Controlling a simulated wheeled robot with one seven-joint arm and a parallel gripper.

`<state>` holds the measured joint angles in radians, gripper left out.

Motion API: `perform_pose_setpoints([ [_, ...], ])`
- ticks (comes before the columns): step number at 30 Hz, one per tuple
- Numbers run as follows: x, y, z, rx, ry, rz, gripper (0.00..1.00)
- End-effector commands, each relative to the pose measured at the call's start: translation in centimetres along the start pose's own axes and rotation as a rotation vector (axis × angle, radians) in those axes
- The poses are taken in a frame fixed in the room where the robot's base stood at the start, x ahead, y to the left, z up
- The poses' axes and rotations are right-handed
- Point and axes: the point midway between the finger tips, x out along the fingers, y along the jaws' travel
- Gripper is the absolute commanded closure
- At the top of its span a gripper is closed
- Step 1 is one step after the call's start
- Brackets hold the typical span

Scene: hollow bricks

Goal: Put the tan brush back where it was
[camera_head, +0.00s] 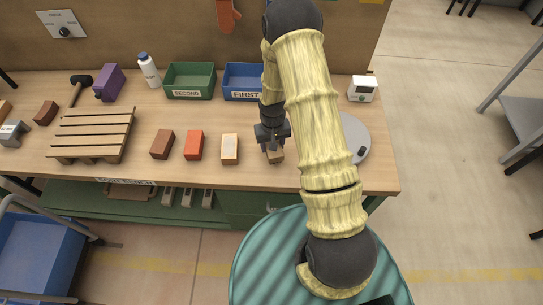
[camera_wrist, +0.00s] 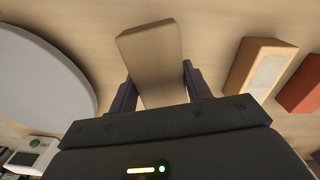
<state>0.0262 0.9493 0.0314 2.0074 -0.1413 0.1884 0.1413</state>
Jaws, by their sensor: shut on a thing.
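My gripper (camera_head: 271,147) is low over the right part of the workbench (camera_head: 120,180). It is shut on a plain tan block (camera_head: 276,157). In the wrist view the tan block (camera_wrist: 152,55) sits between the two dark fingers of my gripper (camera_wrist: 158,85), its far end reaching past them. No bristles show on it, so I cannot tell whether it is the brush. Whether it touches the bench top is unclear.
Left of my gripper stand a tan brick with a pale face (camera_head: 230,149), an orange-red brick (camera_head: 194,145) and a brown brick (camera_head: 162,144). Behind are a blue FIRST bin (camera_head: 243,96) and a green SECOND bin (camera_head: 190,94). A grey disc (camera_head: 352,135) lies right.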

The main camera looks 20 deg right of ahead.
Motion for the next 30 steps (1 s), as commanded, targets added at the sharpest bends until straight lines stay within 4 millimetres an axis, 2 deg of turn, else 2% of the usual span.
perform_pose_setpoints([
  [4,-1.7,0.1,-0.3,0.068,0.007,0.005,0.76],
  [12,-6.5,0.0,0.1,0.273,0.006,0.001,0.76],
  [15,-7.2,-0.3,0.2,0.301,0.002,-0.001,0.76],
  [25,-7.2,-0.2,0.3,0.303,0.000,-0.001,0.76],
  [30,-5.4,-0.1,0.4,0.305,-0.005,0.000,0.76],
])
